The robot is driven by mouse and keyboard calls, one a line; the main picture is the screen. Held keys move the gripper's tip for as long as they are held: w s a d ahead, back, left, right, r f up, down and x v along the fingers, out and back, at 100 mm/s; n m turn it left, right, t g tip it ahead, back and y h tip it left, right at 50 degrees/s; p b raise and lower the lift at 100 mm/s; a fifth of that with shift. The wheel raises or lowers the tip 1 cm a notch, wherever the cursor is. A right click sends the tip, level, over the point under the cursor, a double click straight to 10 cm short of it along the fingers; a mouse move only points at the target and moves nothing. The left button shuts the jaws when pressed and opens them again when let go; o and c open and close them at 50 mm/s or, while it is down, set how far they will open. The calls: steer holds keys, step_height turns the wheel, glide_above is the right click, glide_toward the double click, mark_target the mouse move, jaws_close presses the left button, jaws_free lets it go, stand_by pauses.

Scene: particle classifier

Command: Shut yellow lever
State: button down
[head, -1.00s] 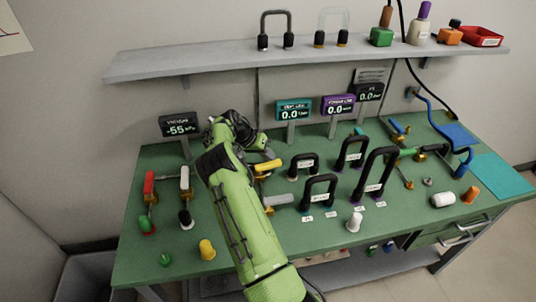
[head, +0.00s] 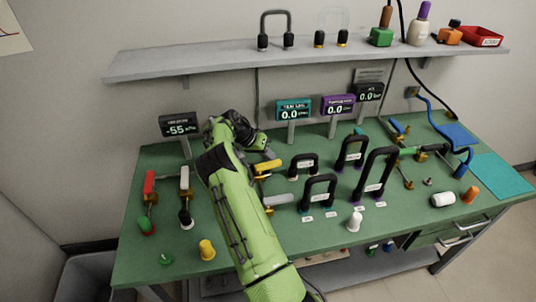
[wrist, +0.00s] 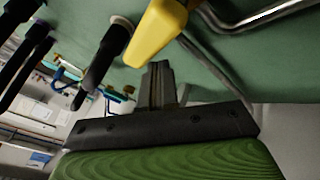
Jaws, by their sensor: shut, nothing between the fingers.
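The yellow lever (head: 268,166) lies roughly level across its valve on the green bench, just right of my arm. Its valve body is partly hidden by my arm. In the wrist view the yellow lever's blunt end (wrist: 157,36) is large and close, just beyond the fingertips. My gripper (wrist: 158,70) is shut and empty, its narrow fingers pointing toward the lever; I cannot tell whether they touch it. In the head view my gripper (head: 270,153) is small, just behind the lever, and partly hidden by my wrist.
A grey lever (head: 278,200) sits in front of the yellow one. Black hose loops (head: 320,190) stand close on the right. Red (head: 149,182) and white (head: 184,178) levers stand left of my arm. Display boxes (head: 293,109) stand behind.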

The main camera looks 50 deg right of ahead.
stand_by(0.3)
steer(key=p+v, duration=0.3)
steer(key=v, duration=1.2)
steer(key=shift+a+r, duration=0.25)
steer(key=shift+r, duration=0.05)
steer(key=shift+w, duration=0.1)
steer(key=s+a+r+n+t+y, duration=0.5)
steer(key=s+a+r, duration=0.5)
steer(key=a+r, duration=0.45)
steer(key=s+a+f+n+t+y, duration=0.1)
steer(key=s+a+n+t, duration=0.3)
steer(key=s+a+n, duration=0.5)
steer(key=s+a+f, duration=0.1)
steer(key=s+a, duration=0.6)
steer(key=s, duration=0.4)
steer(key=shift+a+n, duration=0.2)
steer(key=shift+n, duration=0.2)
